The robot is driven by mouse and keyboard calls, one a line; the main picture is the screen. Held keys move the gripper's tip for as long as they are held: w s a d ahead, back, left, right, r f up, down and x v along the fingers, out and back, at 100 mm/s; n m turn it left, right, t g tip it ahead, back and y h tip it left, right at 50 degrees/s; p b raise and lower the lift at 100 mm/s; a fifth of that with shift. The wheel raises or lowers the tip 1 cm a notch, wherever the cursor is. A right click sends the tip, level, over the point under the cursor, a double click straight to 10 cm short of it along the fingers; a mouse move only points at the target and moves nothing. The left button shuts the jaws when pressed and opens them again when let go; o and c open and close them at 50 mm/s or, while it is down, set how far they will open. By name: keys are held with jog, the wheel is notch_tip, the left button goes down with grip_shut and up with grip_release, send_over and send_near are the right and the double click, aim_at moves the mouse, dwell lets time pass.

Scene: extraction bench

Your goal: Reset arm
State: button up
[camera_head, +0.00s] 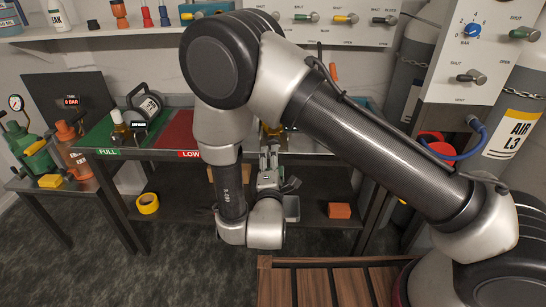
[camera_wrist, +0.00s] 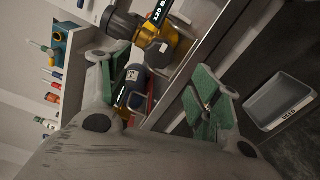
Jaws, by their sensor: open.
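The bench has a green FULL area (camera_head: 110,136) and a red LOW area (camera_head: 180,132). Yellow tape (camera_head: 147,203) and an orange block (camera_head: 339,210) lie on the lower shelf. A grey tray (camera_wrist: 287,100) shows at right. A slatted wooden surface (camera_head: 320,285) is in front.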

dwell(0.4)
jog(key=s+a+f+m+g+y, duration=0.1)
jog(key=s+a+f+m+g, duration=0.15)
jog(key=s+f+g, duration=0.35)
jog(key=s+a+f+m+g+y, duration=0.15)
jog(key=f+m+g, duration=0.3)
jog(key=f, duration=0.45)
jog(key=s+d+r+m+g, duration=0.3)
jog(key=s+d+r+g, duration=0.2)
jog(key=r+g, duration=0.3)
jog(key=s+d+r+m+t+h, duration=0.1)
jog(key=s+d+r+m, duration=0.3)
jog(key=d+r, duration=1.2)
jog(key=s+d+r+m+t+h, duration=0.1)
jog(key=s+d+r+m+t, duration=0.3)
jog(key=d+r, duration=1.3)
jog(key=s+d+m, duration=0.1)
jog(key=d+m, duration=0.1)
jog(key=d, duration=0.1)
jog(key=shift+s+r, duration=0.2)
